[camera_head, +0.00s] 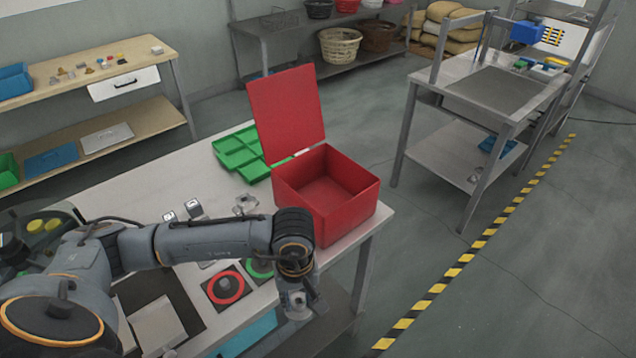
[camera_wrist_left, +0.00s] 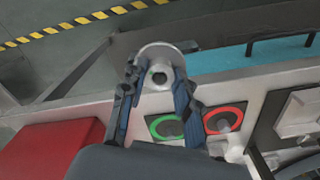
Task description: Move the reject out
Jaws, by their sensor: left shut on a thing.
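My left gripper (camera_head: 296,290) points down past the front edge of the white bench, to the right of the ring-marked plates. It is shut on a grey metal part (camera_wrist_left: 158,55), round with a hole in its middle; the part also shows under the fingers in the head view (camera_head: 297,306). The red box (camera_head: 345,205) stands on the bench behind the gripper, its lid (camera_head: 286,112) raised. The visible inside of the box is empty. In the left wrist view the red box (camera_wrist_left: 62,150) is at the lower left. My right gripper is not in view.
A plate with a red ring (camera_head: 225,287) and one with a green ring (camera_head: 260,270) lie on the bench. Small metal parts (camera_head: 246,203) lie behind my arm. A green compartment tray (camera_head: 240,152) is left of the box. The floor at right is clear.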

